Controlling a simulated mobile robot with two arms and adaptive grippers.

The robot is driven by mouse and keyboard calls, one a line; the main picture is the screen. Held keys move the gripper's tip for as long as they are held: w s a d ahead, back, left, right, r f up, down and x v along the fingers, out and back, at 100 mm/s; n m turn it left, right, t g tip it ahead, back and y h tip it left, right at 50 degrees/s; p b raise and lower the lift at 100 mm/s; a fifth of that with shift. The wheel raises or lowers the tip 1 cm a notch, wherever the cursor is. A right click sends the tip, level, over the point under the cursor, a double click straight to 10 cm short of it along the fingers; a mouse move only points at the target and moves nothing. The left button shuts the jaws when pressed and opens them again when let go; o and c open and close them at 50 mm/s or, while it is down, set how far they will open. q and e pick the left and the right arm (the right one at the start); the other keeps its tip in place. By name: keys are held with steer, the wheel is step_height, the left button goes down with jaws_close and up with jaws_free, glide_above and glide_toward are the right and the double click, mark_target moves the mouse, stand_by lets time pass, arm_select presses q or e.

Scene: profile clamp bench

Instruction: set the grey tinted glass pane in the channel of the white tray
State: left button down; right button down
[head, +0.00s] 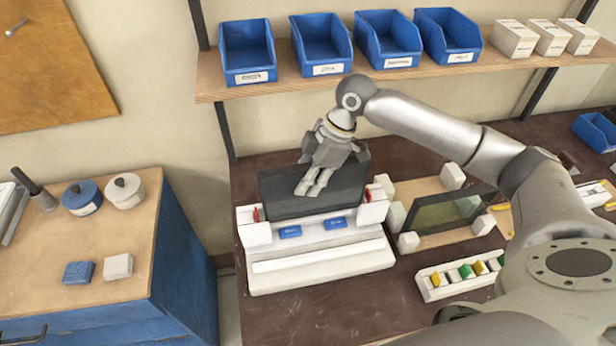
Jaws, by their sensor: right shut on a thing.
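The grey tinted glass pane (345,190) stands roughly upright at the back of the white tray (320,278). Its lower edge is close behind the blue blocks, between the white end blocks; I cannot tell whether it sits in the channel or just above it. My right gripper (309,185) is shut on the pane, reaching down over its upper edge, and covers part of its face. My left gripper is not in view.
A greenish dark pane (445,212) rests among white corner blocks on a wooden board to the right. A white rack (462,276) with coloured pieces stands in front of it. Blue bins (247,52) line the shelf above. A blue cabinet (185,265) stands left.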

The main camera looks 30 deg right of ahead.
mark_target(308, 200)
steer(key=shift+f, duration=0.55)
steer(key=shift+f+b, duration=0.5)
steer(key=shift+f, duration=0.9)
steer(key=shift+f+b, duration=0.55)
steer(key=shift+f, duration=0.15)
steer(key=shift+f+b, duration=0.3)
steer(key=shift+f, duration=0.6)
steer(key=c, duration=1.2)
jaws_free()
